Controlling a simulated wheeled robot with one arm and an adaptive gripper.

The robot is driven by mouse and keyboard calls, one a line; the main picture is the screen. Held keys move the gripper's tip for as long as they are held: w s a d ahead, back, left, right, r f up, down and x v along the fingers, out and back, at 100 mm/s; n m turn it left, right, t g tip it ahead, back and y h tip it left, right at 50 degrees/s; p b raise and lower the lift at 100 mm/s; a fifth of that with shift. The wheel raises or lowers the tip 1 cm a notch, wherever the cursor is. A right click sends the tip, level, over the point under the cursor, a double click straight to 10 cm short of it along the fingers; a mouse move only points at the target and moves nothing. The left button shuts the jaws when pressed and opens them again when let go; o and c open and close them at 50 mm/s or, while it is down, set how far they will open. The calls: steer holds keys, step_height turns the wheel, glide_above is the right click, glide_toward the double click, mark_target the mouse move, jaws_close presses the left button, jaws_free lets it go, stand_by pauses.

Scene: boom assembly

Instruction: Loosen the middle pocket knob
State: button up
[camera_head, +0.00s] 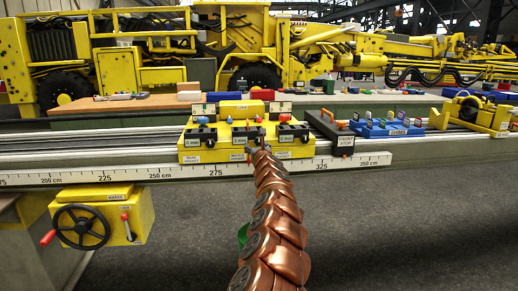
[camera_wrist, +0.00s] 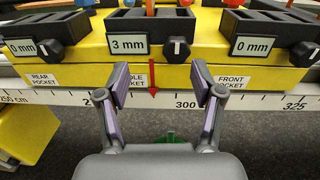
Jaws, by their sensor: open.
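The middle pocket knob (camera_wrist: 178,47) is a small black knob with a white mark on the front of the yellow block (camera_wrist: 75,75). It sits right of a display reading 3 mm (camera_wrist: 128,44). My gripper (camera_wrist: 165,85) is open and empty, its fingertips apart, below and in front of this knob in the wrist view. The label under it is partly hidden by the left finger. In the head view my gripper (camera_head: 256,143) is at the front of the yellow block (camera_head: 205,155), and the middle knob is too small to make out there.
The rear pocket knob (camera_wrist: 50,50) and front pocket knob (camera_wrist: 303,53) flank it, each by a 0 mm display. A white ruler (camera_head: 120,174) runs below the block. A black front stop (camera_head: 340,142) and blue holder (camera_head: 385,128) stand to the right. A handwheel (camera_head: 82,227) is at lower left.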

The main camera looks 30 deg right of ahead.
mark_target(259, 141)
steer(key=d, duration=0.1)
steer(key=w+d+p, duration=0.1)
steer(key=d, duration=0.1)
steer(key=shift+w+f+m+h, duration=0.3)
steer(key=shift+f+m+h, duration=0.1)
steer(key=shift+w+d+r+p, duration=0.25)
steer(key=shift+w+p, duration=0.15)
steer(key=shift+w, duration=0.05)
steer(key=shift+w+d+f, duration=0.15)
steer(key=shift+w, duration=0.2)
steer(key=shift+w+d+f, duration=0.1)
steer(key=shift+w, duration=0.25)
steer(key=shift+w+d+r+p, duration=0.2)
steer(key=shift+w+d+p, duration=0.05)
steer(key=shift+w+p, duration=0.2)
steer(key=shift+w+d+f+p, duration=0.1)
steer(key=shift+w+d+p, duration=0.2)
steer(key=shift+w, duration=0.4)
